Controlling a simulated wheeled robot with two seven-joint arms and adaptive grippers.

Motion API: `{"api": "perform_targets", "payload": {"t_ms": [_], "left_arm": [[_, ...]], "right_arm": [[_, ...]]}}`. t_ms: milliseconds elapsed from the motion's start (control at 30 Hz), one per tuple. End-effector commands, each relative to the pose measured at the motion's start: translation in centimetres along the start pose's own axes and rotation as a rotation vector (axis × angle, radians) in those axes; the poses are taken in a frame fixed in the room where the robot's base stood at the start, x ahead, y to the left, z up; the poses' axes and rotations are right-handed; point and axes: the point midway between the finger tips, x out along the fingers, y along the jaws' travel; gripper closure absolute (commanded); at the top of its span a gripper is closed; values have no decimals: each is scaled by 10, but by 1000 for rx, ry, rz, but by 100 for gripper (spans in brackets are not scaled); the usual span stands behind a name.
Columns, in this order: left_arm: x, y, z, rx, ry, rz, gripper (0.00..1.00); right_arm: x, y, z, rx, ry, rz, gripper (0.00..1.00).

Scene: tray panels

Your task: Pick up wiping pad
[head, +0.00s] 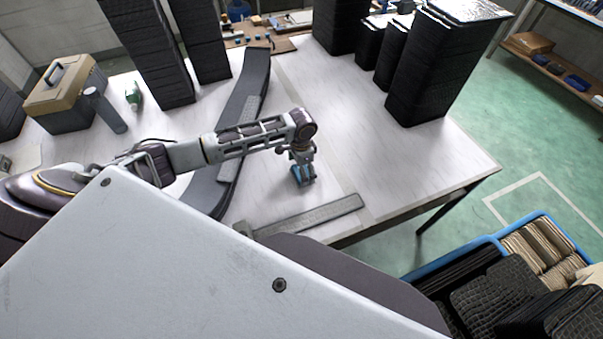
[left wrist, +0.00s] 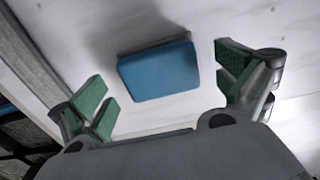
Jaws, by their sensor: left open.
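The wiping pad (left wrist: 158,72) is a blue, rounded, block-like pad lying on the white table in the left wrist view. My left gripper (left wrist: 161,75) is open, with one green-padded finger on each side of the pad and a gap between pad and fingers. In the head view my left gripper (head: 302,172) points down over the middle of the table; blue shows at its fingertips, but pad and fingers are hard to tell apart there. My right gripper is not in view.
A grey flat bar (head: 312,214) lies near the table's front edge. A long dark curved panel (head: 245,100) lies left of the gripper. Tall black stacks (head: 432,70) stand at the back. A blue crate (head: 540,215) is at lower right.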

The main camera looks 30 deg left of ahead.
Motion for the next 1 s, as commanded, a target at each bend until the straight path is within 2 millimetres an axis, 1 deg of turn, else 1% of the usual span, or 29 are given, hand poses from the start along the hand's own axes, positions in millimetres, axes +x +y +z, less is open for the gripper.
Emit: {"api": "perform_targets", "payload": {"t_ms": [33,133,567,667,967,1000], "left_arm": [[4,0,0,0,-2,1,0],[8,1,0,1,-1,1,0],[8,0,0,1,0,0,0],[8,0,0,1,0,0,10],[8,0,0,1,0,0,49],[8,0,0,1,0,0,50]], "right_arm": [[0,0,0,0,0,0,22],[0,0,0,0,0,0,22],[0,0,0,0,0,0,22],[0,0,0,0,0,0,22],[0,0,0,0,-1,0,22],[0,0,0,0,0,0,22]]}}
